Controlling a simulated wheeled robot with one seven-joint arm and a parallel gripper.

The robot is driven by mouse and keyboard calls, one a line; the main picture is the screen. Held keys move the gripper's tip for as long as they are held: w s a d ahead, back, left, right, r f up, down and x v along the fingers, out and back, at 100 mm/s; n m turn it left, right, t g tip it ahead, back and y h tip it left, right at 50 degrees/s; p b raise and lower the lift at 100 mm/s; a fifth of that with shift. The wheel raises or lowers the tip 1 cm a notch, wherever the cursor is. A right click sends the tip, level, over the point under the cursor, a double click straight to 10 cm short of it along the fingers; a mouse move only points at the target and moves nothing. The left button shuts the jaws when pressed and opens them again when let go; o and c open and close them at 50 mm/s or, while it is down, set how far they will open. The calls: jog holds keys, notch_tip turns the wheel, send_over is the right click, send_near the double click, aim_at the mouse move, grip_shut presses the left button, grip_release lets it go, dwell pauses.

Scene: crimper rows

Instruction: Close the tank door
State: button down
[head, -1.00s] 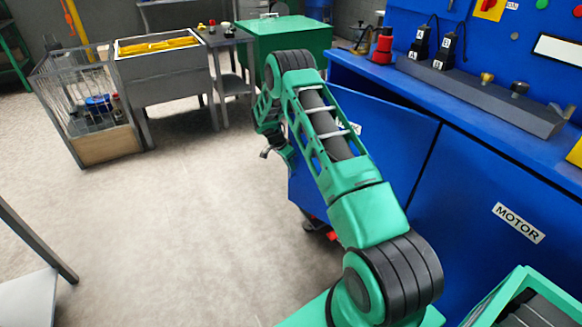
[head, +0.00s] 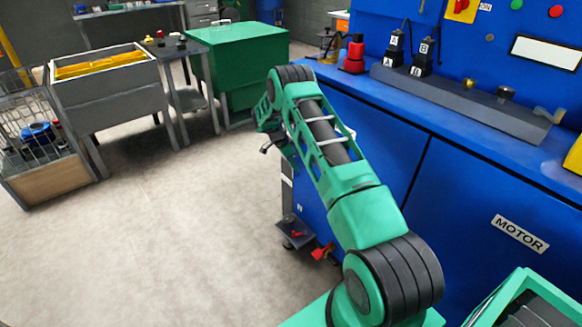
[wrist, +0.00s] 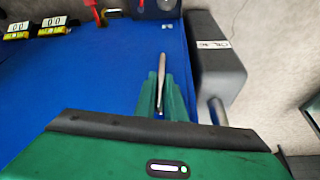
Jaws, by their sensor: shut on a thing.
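The tank door is the blue panel (head: 385,150) at the left end of the blue cabinet, partly hidden behind my arm. It lies close to the cabinet front; whether it is fully flush I cannot tell. In the wrist view, a blue panel (wrist: 105,85) fills the left and middle. My green gripper (wrist: 162,88) is shut on a slim metal handle (wrist: 162,68) on this panel.
A grey box with a white label (wrist: 222,70) stands beside the panel in the wrist view. The MOTOR door (head: 505,225) is right of the tank door. A green chest (head: 240,55) and grey bin (head: 110,100) stand behind.

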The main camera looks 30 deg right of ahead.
jog(key=shift+w+d+r, duration=0.2)
jog(key=shift+w, duration=0.2)
jog(key=shift+d, duration=0.1)
jog(key=c, duration=1.8)
grip_release()
jog(key=shift+f, duration=0.15)
jog(key=shift+c, duration=0.2)
jog(key=shift+s, duration=0.15)
jog(key=shift+s+d, duration=0.15)
jog(key=shift+s, duration=0.05)
jog(key=v, duration=1.1)
jog(key=shift+w, duration=0.2)
jog(key=shift+f, duration=0.15)
